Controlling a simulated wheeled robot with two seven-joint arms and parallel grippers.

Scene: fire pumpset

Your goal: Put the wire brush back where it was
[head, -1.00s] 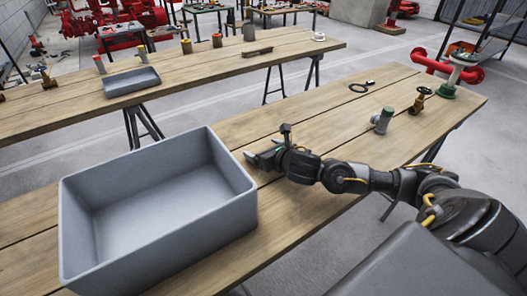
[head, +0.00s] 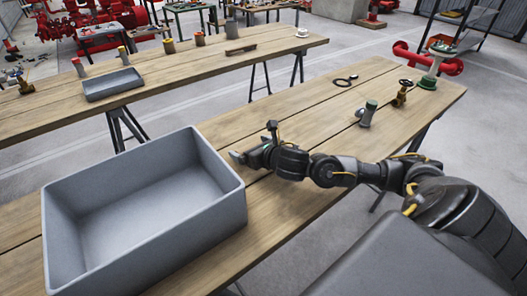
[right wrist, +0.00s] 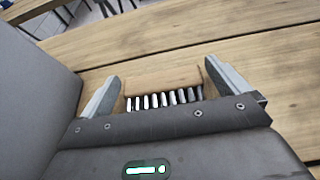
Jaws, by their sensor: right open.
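The wire brush (right wrist: 160,90) shows in the right wrist view, with a pale wooden body and a row of metal bristles. It lies over the wooden tabletop, between the two fingers of my right gripper (right wrist: 162,73). The fingers are open, with a small gap visible on each side of the brush. In the head view my right gripper (head: 238,157) is low over the near table, just right of the grey bin's corner; the brush cannot be made out there. My left gripper is not in view.
A large grey bin (head: 200,222) stands on the near wooden table (head: 300,122), close beside my gripper. Farther right lie a black ring (head: 341,82), a grey-green fitting (head: 368,113) and a brass valve (head: 403,92). A second table (head: 185,72) behind holds a shallow tray (head: 113,84).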

